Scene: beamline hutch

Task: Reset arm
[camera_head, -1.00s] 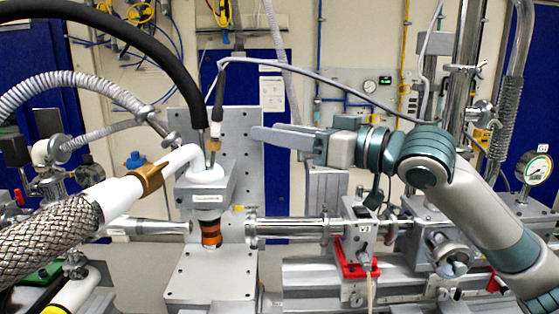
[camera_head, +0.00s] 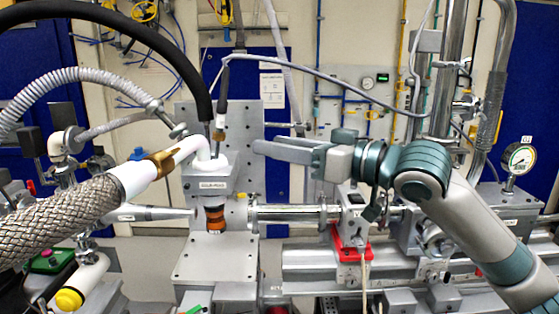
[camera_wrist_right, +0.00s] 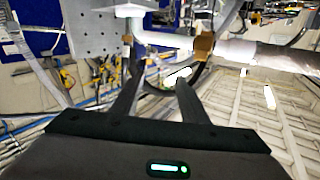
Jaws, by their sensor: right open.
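My right arm (camera_head: 450,205) comes in from the right, grey with teal joints. My right gripper (camera_head: 262,148) is open and empty, its grey fingers pointing left, in front of the upright drilled plate as I see it. In the right wrist view the two dark fingers (camera_wrist_right: 158,72) stand apart with nothing held between them. A white elbow pipe with a brass collar (camera_head: 160,162) leads into the grey block (camera_head: 207,186) left of the gripper. I cannot tell the exact gap between them. My left gripper is not in view.
A drilled plate (camera_head: 246,115) stands behind the block. A braided sleeve (camera_head: 60,218) and black hose (camera_head: 130,38) fill the left. A thin cable (camera_head: 330,80) arches above my right gripper. A steel beam tube (camera_head: 285,213), red clamp (camera_head: 350,250) and gauge (camera_head: 519,158) stand lower and right.

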